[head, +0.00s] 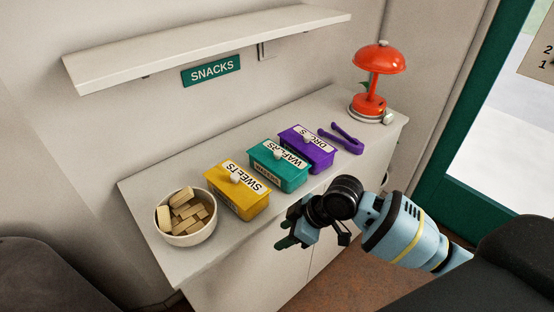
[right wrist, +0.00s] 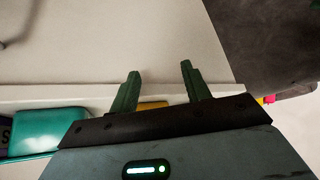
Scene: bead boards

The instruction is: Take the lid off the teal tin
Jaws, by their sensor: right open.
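The teal tin (head: 280,177) stands on the counter between the yellow and purple tins. Its lid (head: 264,158) is on, with a pale round knob (head: 278,154) and a label reading WAFERS, partly covered by the knob. My right gripper (head: 312,240) is open and empty, in front of the counter edge, below and apart from the teal tin. In the right wrist view its fingers (right wrist: 160,75) are spread, and a teal tin (right wrist: 48,132) shows at the lower left. My left gripper is not in view.
The yellow SWEETS tin (head: 238,200) and purple tin (head: 318,155) flank the teal one closely. A bowl of wafers (head: 188,237) stands at the left, purple tongs (head: 345,140) and a red lamp (head: 378,60) at the right. A shelf (head: 200,52) hangs above.

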